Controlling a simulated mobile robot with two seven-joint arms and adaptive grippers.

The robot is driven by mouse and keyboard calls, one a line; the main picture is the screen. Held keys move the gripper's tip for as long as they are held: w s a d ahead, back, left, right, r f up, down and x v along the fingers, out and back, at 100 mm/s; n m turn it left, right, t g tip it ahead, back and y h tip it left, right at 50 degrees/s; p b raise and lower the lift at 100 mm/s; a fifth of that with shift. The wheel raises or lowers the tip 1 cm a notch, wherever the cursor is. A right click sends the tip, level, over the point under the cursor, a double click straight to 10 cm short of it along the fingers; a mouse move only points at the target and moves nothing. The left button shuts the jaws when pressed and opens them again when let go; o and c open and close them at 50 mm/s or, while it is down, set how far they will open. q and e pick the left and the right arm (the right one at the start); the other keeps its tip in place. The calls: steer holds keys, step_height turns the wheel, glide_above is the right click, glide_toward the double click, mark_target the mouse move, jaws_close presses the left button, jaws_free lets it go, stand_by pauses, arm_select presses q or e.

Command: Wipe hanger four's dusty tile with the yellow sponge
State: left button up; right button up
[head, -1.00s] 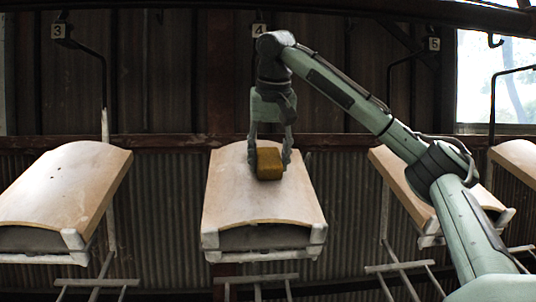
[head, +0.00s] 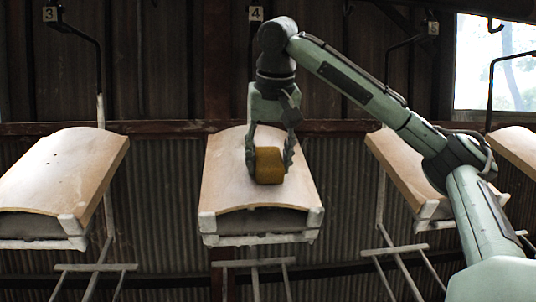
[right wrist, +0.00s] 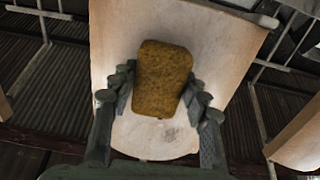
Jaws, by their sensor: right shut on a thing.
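The yellow sponge (head: 268,166) is a brownish-yellow block held between the fingers of my right gripper (head: 268,158). It lies over the middle of the curved tan tile (head: 232,186) on the hanger marked 4 (head: 255,13). In the right wrist view the sponge (right wrist: 163,80) sits between both fingers, with the pale tile (right wrist: 120,40) behind it. Greyish smudges show on the tile below the sponge. Whether the sponge touches the tile is hard to tell. The tile part behind the sponge is hidden. My left gripper is not in view.
A tile on hanger 3 (head: 62,172) hangs to the left. Another on hanger 5 (head: 400,165) hangs to the right, partly behind my right arm. White bars (head: 252,263) hang below the tiles. Corrugated wall panels stand behind.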

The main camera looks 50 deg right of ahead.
mark_target(271, 192)
steer(key=shift+s+a+f, duration=0.65)
steer(key=shift+s+a, duration=0.1)
steer(key=shift+s, duration=0.15)
steer(key=shift+s+a+f, duration=0.6)
steer(key=shift+s+a, duration=0.1)
steer(key=shift+s, duration=0.15)
steer(key=shift+r, duration=0.1)
steer(key=shift+s+a+r, duration=0.1)
steer(key=shift+r, duration=0.25)
steer(key=shift+v, duration=2.6)
steer(key=shift+v, duration=1.5)
